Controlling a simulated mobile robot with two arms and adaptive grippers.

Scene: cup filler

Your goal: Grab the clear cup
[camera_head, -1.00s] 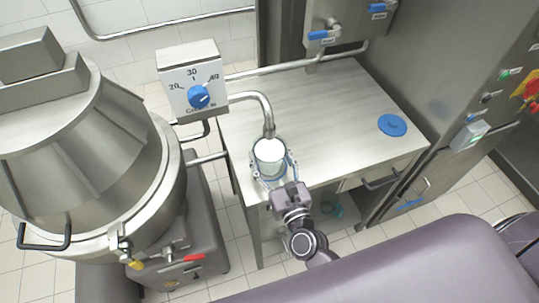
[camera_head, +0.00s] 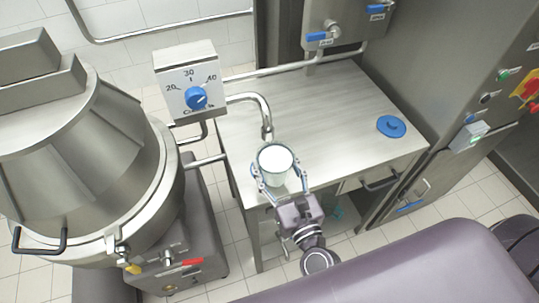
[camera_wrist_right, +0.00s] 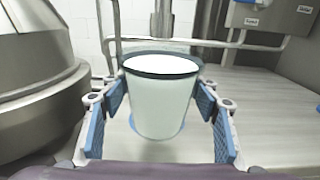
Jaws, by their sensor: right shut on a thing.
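The clear cup (camera_head: 276,163) holds a white content up near its rim. It is upright, at the front left edge of the steel table in the head view. My right gripper (camera_head: 274,187) has its fingers around the cup's two sides and is shut on it. In the right wrist view the cup (camera_wrist_right: 160,98) stands between the two blue-padded fingers (camera_wrist_right: 160,112). Part of the cup's lower wall is behind the fingers and wrist in the head view. My left gripper is not in view.
A curved metal spout (camera_head: 264,112) ends just behind the cup. A dial box (camera_head: 188,82) with a blue knob stands left of it. A large steel mixer (camera_head: 85,165) is at the left. A blue lid (camera_head: 391,126) lies on the table's right side. The table's middle (camera_head: 325,110) is clear.

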